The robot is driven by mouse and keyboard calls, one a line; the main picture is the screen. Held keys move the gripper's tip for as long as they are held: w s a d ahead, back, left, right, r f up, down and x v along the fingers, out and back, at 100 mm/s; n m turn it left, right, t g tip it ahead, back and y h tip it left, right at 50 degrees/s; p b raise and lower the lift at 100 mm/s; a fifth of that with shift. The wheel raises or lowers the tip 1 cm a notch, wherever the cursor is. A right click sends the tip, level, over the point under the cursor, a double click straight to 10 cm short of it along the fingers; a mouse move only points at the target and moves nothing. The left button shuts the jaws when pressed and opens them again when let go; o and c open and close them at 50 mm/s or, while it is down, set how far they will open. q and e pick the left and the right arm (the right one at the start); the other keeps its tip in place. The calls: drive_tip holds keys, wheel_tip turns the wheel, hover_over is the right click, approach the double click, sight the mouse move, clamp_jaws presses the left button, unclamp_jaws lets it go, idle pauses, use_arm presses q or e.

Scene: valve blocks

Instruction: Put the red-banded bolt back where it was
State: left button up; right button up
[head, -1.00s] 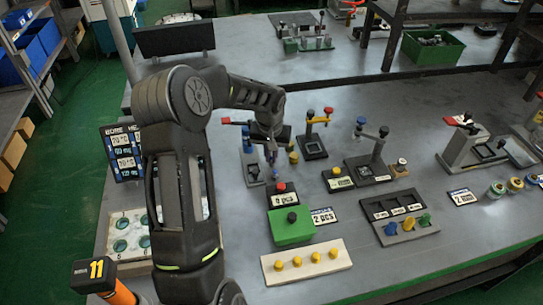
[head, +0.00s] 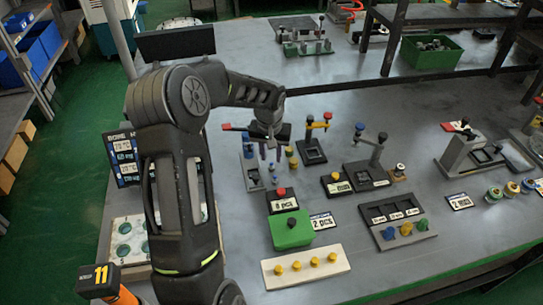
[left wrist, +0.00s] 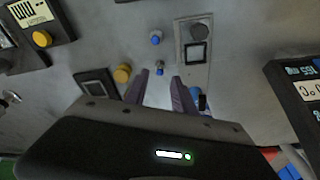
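My left gripper (head: 271,153) is over the table, pointing down, beside a narrow grey fixture plate (head: 253,175). Its two purple fingers are apart, with nothing held between them; they also show in the left wrist view (left wrist: 163,88). A small blue-topped piece (left wrist: 160,70) stands just beyond the fingertips in that view, and another blue-topped piece (left wrist: 155,38) stands farther off. The grey plate has a dark square socket (left wrist: 196,52). I cannot make out a red band on any bolt. My right gripper is not in view.
A yellow knob (head: 293,163) stands close right of the gripper. A black box with a red button (head: 280,192) and a green box (head: 292,232) stand in front. A white strip with yellow knobs (head: 340,262) lies nearer. Fixtures with handles (head: 312,150) stand to the right.

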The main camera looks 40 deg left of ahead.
use_arm(q)
wheel_tip(320, 180, up, 8)
drive_tip(key=s+p, duration=0.1)
drive_tip(key=p, duration=0.2)
drive_tip(key=shift+d+r+p, duration=0.2)
drive_tip(key=shift+d+p, duration=0.15)
drive_tip(key=shift+p, duration=0.05)
drive_tip(key=shift+s, duration=0.1)
idle(0.3)
